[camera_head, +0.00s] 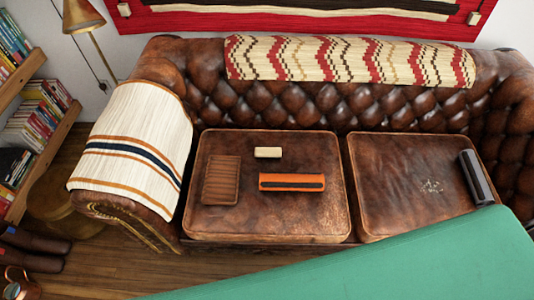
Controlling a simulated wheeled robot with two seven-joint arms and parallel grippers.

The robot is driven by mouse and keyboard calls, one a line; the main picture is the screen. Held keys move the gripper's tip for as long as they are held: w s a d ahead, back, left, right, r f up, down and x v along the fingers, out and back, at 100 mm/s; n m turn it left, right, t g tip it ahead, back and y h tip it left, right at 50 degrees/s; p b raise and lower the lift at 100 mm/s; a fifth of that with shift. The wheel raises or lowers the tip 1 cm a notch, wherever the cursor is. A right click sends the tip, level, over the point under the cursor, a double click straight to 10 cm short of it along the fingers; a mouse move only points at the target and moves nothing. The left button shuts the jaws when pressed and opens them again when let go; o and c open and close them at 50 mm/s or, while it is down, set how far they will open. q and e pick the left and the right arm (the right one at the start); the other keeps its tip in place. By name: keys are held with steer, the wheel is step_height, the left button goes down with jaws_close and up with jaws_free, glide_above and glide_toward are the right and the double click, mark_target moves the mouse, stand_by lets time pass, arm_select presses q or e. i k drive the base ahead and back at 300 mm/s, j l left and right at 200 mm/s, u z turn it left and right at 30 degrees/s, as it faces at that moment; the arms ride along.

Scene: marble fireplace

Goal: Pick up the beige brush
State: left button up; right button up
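A small block-shaped object, cream-beige on top with a dark lower edge, looks like the beige brush (268,152). It lies on the left seat cushion (320,218) of a brown leather sofa, near the cushion's back half. Its bristles cannot be made out at this size. It lies apart from the things around it, and nothing covers it. Neither my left gripper nor my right gripper is in view.
Beside the brush are an orange and black long object (292,182) and a brown slatted wooden piece (221,180). A dark grey long object (477,178) lies on the right cushion (395,210). A green surface (400,265) fills the lower right foreground. A bookshelf (40,140) stands left.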

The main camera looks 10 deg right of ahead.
mark_target(259, 152)
steer(key=z, duration=1.6)
steer(key=u, duration=0.35)
steer(key=j+u, duration=0.15)
steer(key=u, duration=0.6)
steer(key=j+u, duration=0.5)
